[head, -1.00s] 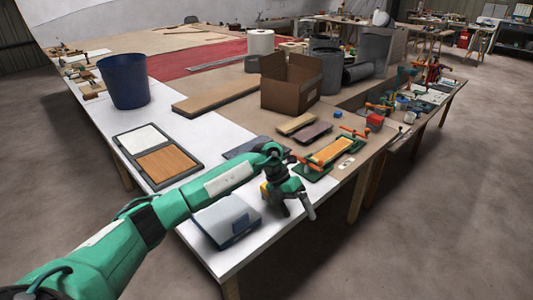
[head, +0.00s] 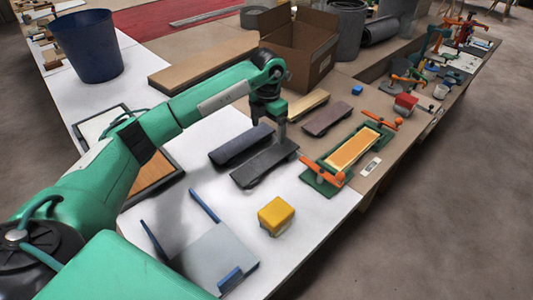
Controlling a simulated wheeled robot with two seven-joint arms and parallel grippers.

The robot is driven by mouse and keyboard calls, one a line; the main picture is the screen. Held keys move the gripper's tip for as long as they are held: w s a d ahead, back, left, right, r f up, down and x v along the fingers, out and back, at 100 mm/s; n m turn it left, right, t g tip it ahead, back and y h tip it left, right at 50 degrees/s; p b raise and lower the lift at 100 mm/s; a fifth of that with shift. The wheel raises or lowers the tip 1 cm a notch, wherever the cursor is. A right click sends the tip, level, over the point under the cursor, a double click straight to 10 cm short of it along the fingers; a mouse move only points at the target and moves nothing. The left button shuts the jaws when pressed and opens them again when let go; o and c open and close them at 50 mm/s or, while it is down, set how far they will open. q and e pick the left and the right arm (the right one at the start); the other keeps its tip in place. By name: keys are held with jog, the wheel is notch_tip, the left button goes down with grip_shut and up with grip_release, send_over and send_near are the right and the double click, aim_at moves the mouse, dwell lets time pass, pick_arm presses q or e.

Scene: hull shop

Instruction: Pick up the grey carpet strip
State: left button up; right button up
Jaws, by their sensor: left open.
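The grey carpet strip (head: 264,163) is most likely the dark grey slab lying flat on the white tabletop, near the middle of the head view. A dark blue-grey strip (head: 241,145) lies close beside it on the left. My left gripper (head: 281,139) is open and points down at the far right part of the grey strip, partly covering it. I cannot tell whether its fingers touch the strip. My right gripper is not in view.
A mauve strip (head: 326,118) and a tan strip (head: 305,106) lie behind to the right. A green clamping fixture (head: 325,182) stands right. A yellow block (head: 276,216) and a grey-blue tray (head: 205,262) are nearer. A cardboard box (head: 297,45) stands behind.

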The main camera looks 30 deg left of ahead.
pick_arm(q)
send_over(267, 159)
notch_tip(267, 159, down, 6)
jog(key=shift+w+f, duration=0.1)
jog(key=shift+f, duration=0.15)
jog(key=shift+a+f+p, duration=0.1)
jog(key=shift+f+p, duration=0.7)
jog(key=shift+f, duration=1.8)
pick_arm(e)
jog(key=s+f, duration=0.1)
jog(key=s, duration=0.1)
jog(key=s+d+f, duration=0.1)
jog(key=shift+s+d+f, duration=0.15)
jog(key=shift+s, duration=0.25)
pick_arm(q)
jog(key=shift+c, duration=0.4)
jog(key=c, duration=1)
